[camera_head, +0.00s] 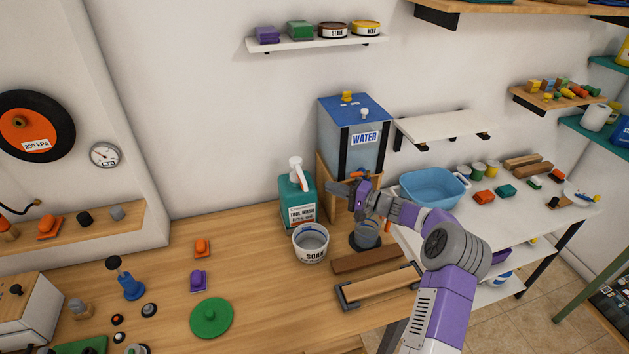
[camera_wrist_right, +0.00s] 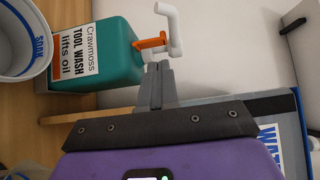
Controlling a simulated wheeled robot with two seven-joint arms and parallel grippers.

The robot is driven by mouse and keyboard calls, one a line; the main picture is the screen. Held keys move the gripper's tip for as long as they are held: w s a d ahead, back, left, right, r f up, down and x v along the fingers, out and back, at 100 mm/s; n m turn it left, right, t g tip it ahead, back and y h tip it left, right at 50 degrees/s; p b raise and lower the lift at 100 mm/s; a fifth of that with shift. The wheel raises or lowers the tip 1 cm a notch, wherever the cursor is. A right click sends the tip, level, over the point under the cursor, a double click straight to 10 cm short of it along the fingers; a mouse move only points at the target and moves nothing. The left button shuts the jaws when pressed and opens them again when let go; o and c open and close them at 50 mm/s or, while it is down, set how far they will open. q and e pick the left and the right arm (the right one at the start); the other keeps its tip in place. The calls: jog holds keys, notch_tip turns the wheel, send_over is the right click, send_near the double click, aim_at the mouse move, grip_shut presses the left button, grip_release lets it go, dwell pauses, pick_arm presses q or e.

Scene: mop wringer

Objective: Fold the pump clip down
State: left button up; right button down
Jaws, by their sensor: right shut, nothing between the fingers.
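The teal soap bottle (camera_head: 297,203) stands on the wooden bench, with a white pump head (camera_head: 295,166) on top. It also shows sideways in the right wrist view (camera_wrist_right: 105,50), labelled "TOOL WASH". There the orange clip (camera_wrist_right: 150,42) sits at the pump neck, between the bottle top and the white pump head (camera_wrist_right: 173,30). My right gripper (camera_head: 329,187) is beside the bottle's right side, its fingers pointing left. In the wrist view its closed, empty fingers (camera_wrist_right: 156,68) end close to the clip; I cannot tell whether they touch it. My left gripper is out of view.
A white "SOAK" bucket (camera_head: 310,243) stands in front of the bottle. The blue-lidded water tank (camera_head: 352,140) stands on a wooden stand behind my right gripper. A blue basin (camera_head: 434,187) is to the right.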

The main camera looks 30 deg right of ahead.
jog(key=x, duration=0.7)
jog(key=shift+p, duration=0.3)
jog(key=n+g+b, duration=0.1)
jog(key=a+n+h+b, duration=0.1)
jog(key=shift+r+g+b, duration=0.3)
jog(key=shift+g+b, duration=0.05)
jog(key=shift+g, duration=0.05)
